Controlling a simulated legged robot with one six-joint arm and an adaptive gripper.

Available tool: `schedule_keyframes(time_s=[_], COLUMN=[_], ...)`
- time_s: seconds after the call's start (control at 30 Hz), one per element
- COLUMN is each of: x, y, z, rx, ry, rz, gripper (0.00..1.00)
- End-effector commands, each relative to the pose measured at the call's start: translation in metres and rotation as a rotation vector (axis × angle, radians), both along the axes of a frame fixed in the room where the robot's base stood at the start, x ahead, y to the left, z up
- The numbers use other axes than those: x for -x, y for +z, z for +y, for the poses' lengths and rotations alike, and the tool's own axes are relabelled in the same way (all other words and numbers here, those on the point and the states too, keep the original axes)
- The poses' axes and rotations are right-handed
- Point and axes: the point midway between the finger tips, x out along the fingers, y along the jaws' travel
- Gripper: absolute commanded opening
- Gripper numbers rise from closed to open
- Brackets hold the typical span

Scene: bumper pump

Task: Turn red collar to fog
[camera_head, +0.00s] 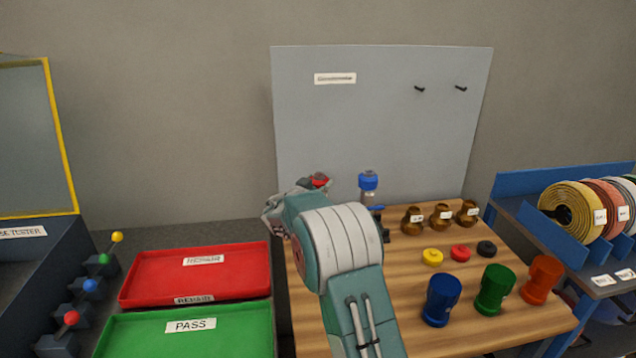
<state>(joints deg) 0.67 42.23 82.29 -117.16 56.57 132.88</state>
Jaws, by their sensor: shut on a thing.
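The red collar (319,180) shows only in part, behind my arm at the left back of the wooden bench. My gripper (303,184) is at the red collar and shut on it, with my wrist hiding most of the jaws. Any fog marking on the collar is hidden or too small to read. A blue collar (368,180) stands on a similar upright fitting just to the right, apart from my gripper.
The wooden bench (440,325) holds several brass fittings, small discs, and blue, green (494,290) and red nozzles. A red tray (150,280) and green tray (240,335) lie left. A grey backboard (390,130) stands behind. Hose rolls (575,205) are right.

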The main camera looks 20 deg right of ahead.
Motion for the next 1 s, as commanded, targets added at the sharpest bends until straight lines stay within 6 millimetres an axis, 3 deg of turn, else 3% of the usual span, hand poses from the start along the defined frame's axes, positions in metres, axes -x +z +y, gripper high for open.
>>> schedule_keyframes(time_s=[0.47,0.5,0.53,1.0], x=[-0.0006,-0.0006,-0.0006,0.0023], y=[-0.0003,-0.0004,-0.0005,0.0004], z=[0.001,0.001,0.001,0.0032], rx=[-0.003,-0.003,-0.003,-0.001], ry=[0.062,0.062,0.062,0.061], rz=[0.0,0.0,0.0,0.0], gripper=[0.3,0.91,1.0,1.0])
